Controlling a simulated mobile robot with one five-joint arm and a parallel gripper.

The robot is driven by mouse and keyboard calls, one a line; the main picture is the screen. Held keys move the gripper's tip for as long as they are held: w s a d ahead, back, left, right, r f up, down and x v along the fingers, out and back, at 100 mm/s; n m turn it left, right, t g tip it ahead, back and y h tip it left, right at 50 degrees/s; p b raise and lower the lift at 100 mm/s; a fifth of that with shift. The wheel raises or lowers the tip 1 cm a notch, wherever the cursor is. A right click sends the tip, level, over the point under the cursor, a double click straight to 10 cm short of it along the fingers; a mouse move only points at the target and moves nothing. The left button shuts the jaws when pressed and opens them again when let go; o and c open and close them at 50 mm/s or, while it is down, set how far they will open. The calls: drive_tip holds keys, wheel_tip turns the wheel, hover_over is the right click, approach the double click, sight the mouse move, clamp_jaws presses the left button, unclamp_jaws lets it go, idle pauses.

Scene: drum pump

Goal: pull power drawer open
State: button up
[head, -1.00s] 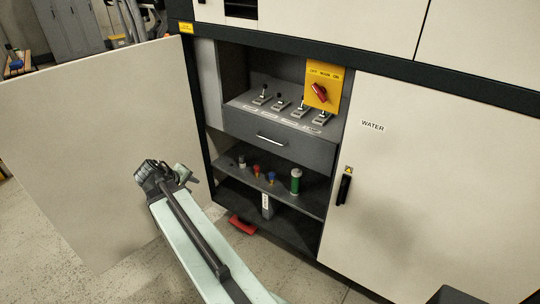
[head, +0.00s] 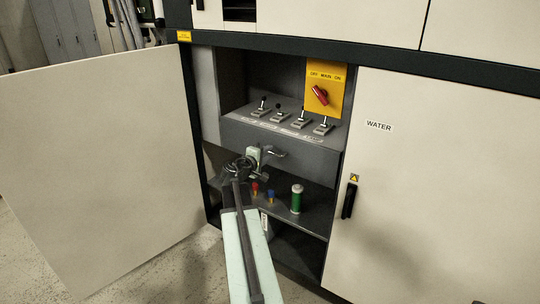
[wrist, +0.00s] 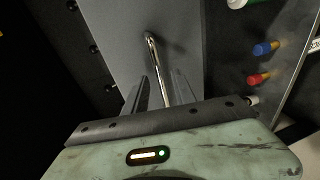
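The power drawer (head: 310,153) is a dark grey front below a sloping switch panel inside the open cabinet. It looks shut, flush with the panel above. Its silver bar handle (head: 278,154) is partly hidden by my gripper (head: 265,156) in the head view. In the wrist view, the handle (wrist: 157,65) runs away from between the two fingers of my gripper (wrist: 162,88). The fingers are apart, one on each side of the handle's near part. I cannot tell whether either finger touches it.
The open cabinet door (head: 100,150) stands to the left. A yellow panel with a red switch (head: 320,94) is above the drawer. A shelf (head: 315,211) below holds a green cylinder (head: 297,199) and small red and blue pieces. The closed WATER door (head: 420,190) is right.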

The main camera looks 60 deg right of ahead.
drive_tip(key=shift+x, duration=0.75)
clamp_jaws()
idle(0.7)
